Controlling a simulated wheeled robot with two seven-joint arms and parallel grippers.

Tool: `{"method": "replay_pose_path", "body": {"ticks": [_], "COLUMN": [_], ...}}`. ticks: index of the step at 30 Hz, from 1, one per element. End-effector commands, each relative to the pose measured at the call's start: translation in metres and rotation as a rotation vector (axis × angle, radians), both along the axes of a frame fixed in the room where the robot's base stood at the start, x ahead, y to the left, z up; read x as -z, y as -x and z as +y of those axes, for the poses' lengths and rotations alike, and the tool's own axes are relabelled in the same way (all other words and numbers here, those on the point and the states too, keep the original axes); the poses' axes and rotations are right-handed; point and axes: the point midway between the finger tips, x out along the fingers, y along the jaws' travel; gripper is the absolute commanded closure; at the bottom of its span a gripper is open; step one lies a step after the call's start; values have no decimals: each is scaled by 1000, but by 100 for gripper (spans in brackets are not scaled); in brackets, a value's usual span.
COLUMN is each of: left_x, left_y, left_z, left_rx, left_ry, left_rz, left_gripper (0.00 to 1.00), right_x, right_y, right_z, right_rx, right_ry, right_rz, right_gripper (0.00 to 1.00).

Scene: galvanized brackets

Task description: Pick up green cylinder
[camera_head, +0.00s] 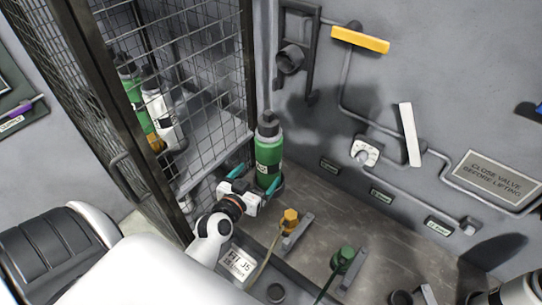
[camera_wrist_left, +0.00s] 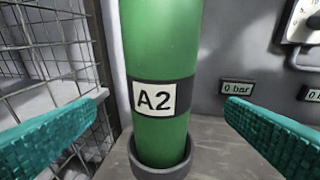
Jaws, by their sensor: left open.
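The green cylinder (camera_head: 268,158) stands upright on the bench with a dark cap on top. In the left wrist view the green cylinder (camera_wrist_left: 160,45) carries a dark band with an "A2" label, and its foot sits in a dark round holder (camera_wrist_left: 160,165). My left gripper (camera_head: 255,179) is open at the cylinder's lower part. In the left wrist view its teal fingers (camera_wrist_left: 167,98) are spread wide on both sides of the cylinder, with gaps visible between them and it. I cannot make out my right gripper.
A wire-mesh cage (camera_head: 205,55) holding more green and white cylinders (camera_head: 160,110) stands close on the left. Orange (camera_head: 290,217) and green (camera_head: 343,257) fittings with hoses are on the bench in front. Pipes and a valve dial (camera_head: 365,152) line the grey wall behind.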

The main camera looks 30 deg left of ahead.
Motion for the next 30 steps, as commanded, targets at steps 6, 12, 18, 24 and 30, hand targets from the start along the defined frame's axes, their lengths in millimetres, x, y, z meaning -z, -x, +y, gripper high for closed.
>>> {"method": "replay_pose_path", "body": {"ticks": [6,12,18,24,30], "left_x": [4,5,12,15,15], "left_y": [-27,-45,-73,-80,-79], "left_z": [3,5,9,9,9], "left_rx": [1,2,1,2,2], "left_ry": [0,1,-1,0,0], "left_rz": [1,1,1,2,2], "left_gripper": [6,6,6,6,20], "right_x": [-5,-13,-19,-19,-19], "right_y": [25,15,4,4,7], "right_z": [-1,-1,0,0,-1], "right_rx": [0,0,0,0,0], "right_ry": [3,3,0,0,1], "right_rz": [38,24,5,6,10], "right_gripper": [64,64,64,64,64]}}
